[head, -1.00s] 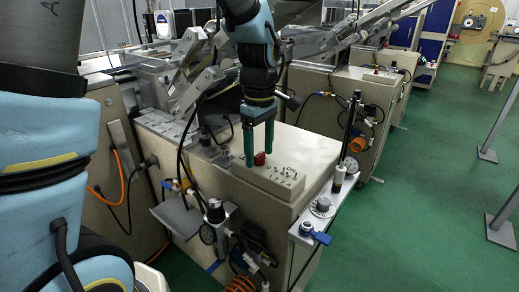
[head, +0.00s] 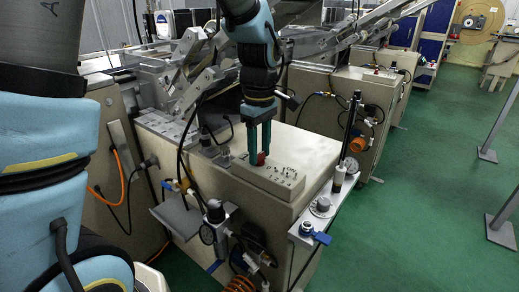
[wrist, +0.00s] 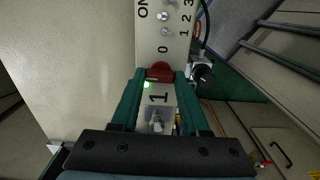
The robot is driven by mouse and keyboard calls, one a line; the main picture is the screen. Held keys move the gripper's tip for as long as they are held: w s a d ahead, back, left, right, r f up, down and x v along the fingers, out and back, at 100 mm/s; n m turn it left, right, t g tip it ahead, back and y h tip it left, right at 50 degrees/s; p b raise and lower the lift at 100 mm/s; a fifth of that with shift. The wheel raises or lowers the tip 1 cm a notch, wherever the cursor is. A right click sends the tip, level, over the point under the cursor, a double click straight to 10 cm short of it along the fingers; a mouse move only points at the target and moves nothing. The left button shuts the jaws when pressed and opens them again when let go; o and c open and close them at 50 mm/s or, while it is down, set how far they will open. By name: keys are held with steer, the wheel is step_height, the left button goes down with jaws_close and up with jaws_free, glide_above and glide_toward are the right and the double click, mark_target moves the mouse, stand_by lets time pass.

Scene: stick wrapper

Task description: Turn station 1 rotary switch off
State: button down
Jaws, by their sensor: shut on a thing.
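A raised pale switch panel (head: 285,184) sits on top of the beige machine cabinet in the head view. A red knob (head: 262,158) stands at its far end, beside a "1" label in the wrist view. My gripper (head: 259,157) points down from above, its two green fingers shut on the sides of the red knob (wrist: 160,71), which also shows in the wrist view. A small green light glows next to the knob there. The fingers partly hide the knob, and I cannot read its turned position.
Small metal toggle switches (wrist: 164,31) marked ON, 0, 1, 2 and 3 line the panel. A metal switch (wrist: 157,122) stands on the side closer to my palm. A blue-handled valve (head: 316,237) and a post are at the cabinet's right edge.

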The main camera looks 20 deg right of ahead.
steer(key=shift+m+p, duration=0.3)
steer(key=shift+m, duration=0.1)
steer(key=m+p, duration=0.1)
steer(key=m, duration=0.2)
steer(key=shift+r, duration=0.1)
steer(key=m+p, duration=0.2)
steer(key=m, duration=0.2)
steer(key=shift+m, duration=0.3)
steer(key=m+p, duration=0.2)
steer(key=m, duration=0.2)
steer(key=shift+m+p, duration=0.95)
steer(key=shift+m, duration=1.25)
steer(key=shift+c, duration=2)
jaws_free()
